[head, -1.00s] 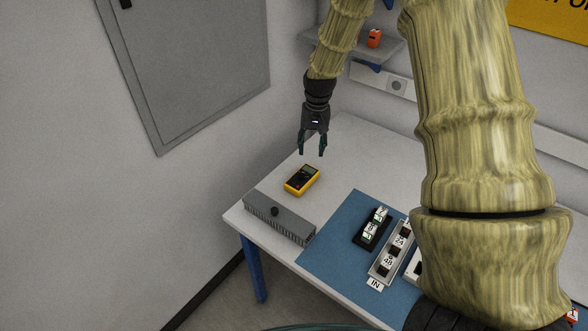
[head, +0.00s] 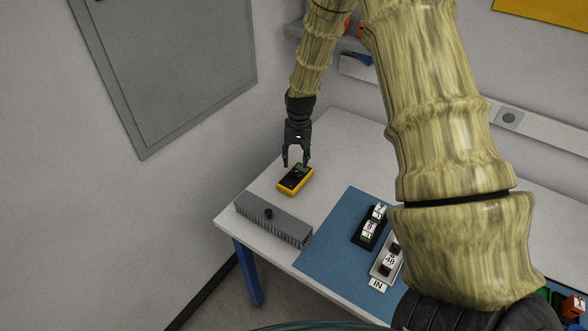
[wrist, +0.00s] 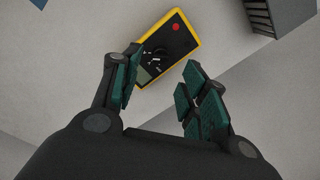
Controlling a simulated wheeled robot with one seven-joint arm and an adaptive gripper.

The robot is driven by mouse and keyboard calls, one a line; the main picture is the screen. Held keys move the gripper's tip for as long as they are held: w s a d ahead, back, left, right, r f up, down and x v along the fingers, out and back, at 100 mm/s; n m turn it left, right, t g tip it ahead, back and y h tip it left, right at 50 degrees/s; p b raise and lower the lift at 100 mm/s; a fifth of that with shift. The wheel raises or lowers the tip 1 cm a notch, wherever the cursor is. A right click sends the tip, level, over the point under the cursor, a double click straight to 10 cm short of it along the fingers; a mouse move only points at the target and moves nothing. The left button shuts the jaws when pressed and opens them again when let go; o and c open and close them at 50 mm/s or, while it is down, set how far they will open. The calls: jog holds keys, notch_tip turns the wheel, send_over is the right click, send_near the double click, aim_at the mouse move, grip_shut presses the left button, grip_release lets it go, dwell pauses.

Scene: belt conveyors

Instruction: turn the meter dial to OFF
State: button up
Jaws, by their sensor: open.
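The yellow and black meter (head: 296,181) lies on the white table in the head view, near the grey finned box. In the wrist view the meter (wrist: 178,42) lies beyond my fingertips, with a red spot near one end. Its dial (wrist: 158,57) shows as a small dark knob with light marks around it; I cannot read its setting. My gripper (head: 296,165) points down, open and empty, just above the far end of the meter. In the wrist view its green-padded fingers (wrist: 160,78) are spread apart, and the left one overlaps the meter's edge.
A grey finned box (head: 272,221) with a black knob stands at the table's front left edge. A blue mat (head: 330,250) to the right holds a black block (head: 370,228) and a labelled strip (head: 386,262). The white table (head: 345,140) behind the meter is clear.

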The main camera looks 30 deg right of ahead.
aim_at(294, 174)
jog(key=shift+a+f+p, duration=0.2)
jog(key=shift+f+p, duration=0.65)
jog(key=shift+f, duration=2.1)
grip_shut()
